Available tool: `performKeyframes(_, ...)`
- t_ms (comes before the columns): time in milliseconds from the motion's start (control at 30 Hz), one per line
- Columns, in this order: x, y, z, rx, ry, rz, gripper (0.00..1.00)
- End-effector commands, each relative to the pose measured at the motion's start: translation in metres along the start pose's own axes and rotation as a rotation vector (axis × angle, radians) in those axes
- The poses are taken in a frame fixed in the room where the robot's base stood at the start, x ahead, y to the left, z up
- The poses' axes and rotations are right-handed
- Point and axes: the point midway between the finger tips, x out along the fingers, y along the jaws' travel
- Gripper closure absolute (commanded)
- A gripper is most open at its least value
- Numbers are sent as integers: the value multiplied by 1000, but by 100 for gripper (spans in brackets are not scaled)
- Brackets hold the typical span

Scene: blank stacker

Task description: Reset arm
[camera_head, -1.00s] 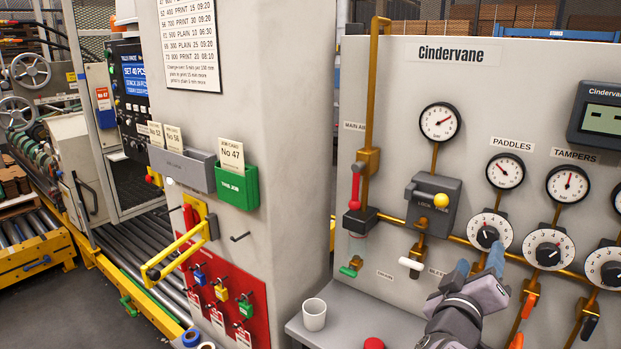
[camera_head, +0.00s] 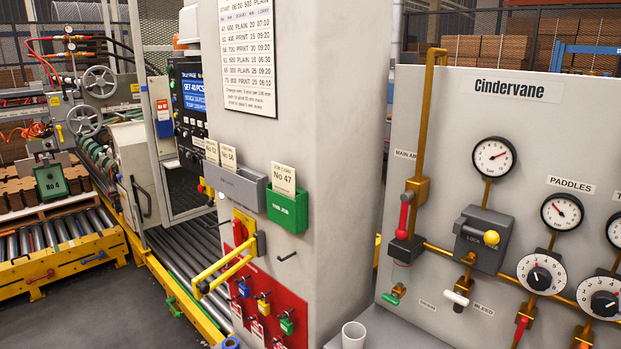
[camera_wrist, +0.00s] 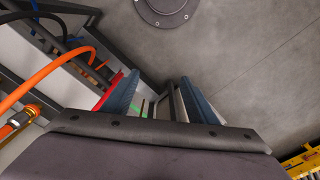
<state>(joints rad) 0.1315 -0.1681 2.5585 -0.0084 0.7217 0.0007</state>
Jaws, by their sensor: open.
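My gripper (camera_wrist: 161,95) shows only in the wrist view. Its two blue fingers stand apart with nothing between them, so it is open and empty. Beyond the fingers are dark frame bars and a grey surface. My arm is not in the head view. There, the grey Cindervane panel (camera_head: 450,150) stands at the right, with the paddles knob (camera_head: 541,275) near its right edge and nothing touching the knob.
An orange hose (camera_wrist: 50,62) runs along the left of the wrist view, close to the gripper. The head view shows a pillar with a green card holder (camera_head: 287,210), a yellow handle (camera_head: 225,270), padlocks on a red board (camera_head: 285,312), and a white cup (camera_head: 353,335).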

Motion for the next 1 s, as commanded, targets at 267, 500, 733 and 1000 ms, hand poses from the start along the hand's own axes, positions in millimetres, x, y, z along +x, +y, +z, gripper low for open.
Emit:
performKeyframes(267,-21,-28,6,-125,-32,-5,47)
performKeyframes(500,-20,-30,6,-132,-30,-6,47)
performKeyframes(733,-20,-30,6,-132,-30,-6,47)
performKeyframes(1000,-20,-30,6,-132,-30,-6,47)
